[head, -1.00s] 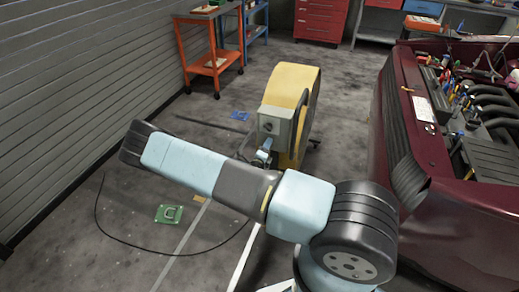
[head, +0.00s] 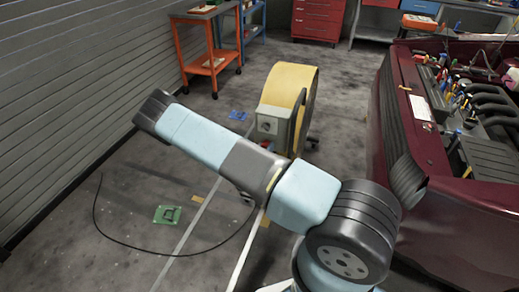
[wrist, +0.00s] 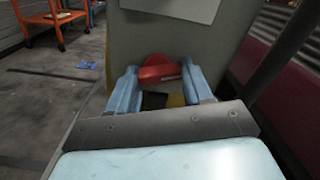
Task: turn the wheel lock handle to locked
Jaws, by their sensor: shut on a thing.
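The wheel lock handle (wrist: 160,72) is a red bar in the wrist view, lying roughly level between my fingertips against a grey housing (wrist: 155,40). My gripper (wrist: 158,80) has its two light-blue fingers closed on the handle from both sides. In the head view a small red piece of the handle (head: 266,145) shows below a grey box (head: 270,122) on the yellow drum (head: 290,85). My arm hides most of the gripper there. No lock marking can be read.
A dark red car with an open engine bay (head: 470,120) stands close on the right. A black cable (head: 105,225) and a green board (head: 167,214) lie on the floor. An orange trolley (head: 205,55) is by the left wall.

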